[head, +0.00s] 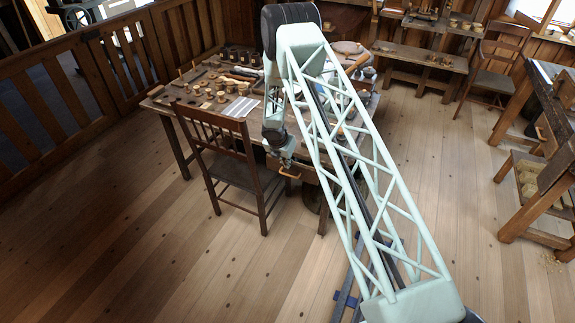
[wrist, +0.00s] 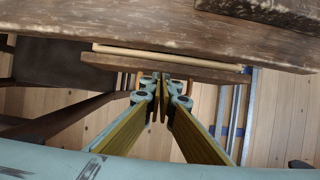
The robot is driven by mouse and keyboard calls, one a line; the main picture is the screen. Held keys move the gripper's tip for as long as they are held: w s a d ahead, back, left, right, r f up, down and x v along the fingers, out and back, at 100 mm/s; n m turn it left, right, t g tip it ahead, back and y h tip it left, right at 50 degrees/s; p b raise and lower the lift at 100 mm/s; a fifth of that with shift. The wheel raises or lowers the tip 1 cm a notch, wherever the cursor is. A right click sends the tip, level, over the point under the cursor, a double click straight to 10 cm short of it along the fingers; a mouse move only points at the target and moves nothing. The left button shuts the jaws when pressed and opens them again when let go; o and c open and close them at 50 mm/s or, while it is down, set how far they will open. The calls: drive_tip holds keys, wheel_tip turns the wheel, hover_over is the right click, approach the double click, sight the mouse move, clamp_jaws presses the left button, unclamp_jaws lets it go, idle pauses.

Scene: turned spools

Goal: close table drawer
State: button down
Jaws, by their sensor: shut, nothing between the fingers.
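The work table (head: 330,182) stands beyond my arm in the head view, and its worn top edge (wrist: 150,25) crosses the upper wrist view. The drawer front (wrist: 120,66) is a dark board sticking out a little from under that edge, with a pale strip along its top. My gripper (wrist: 163,92) is shut and empty, its fingertips at the middle of the drawer front. Small orange parts, perhaps a handle, show on both sides of the fingertips. I cannot tell if the fingers touch the board. In the head view my gripper (head: 287,164) is at the table's near side.
A dark wooden chair (head: 235,165) stands close left of my gripper, and part of it shows in the wrist view (wrist: 75,118). Turned pieces and tools cover the table top. A railing (head: 75,85) runs along the left.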

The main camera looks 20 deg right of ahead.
drive_tip(key=s+a+f+b+v, duration=0.1)
drive_tip(key=v, duration=1)
drive_tip(key=shift+s+a+b, duration=0.3)
drive_tip(key=shift+b, duration=0.1)
idle(0.6)
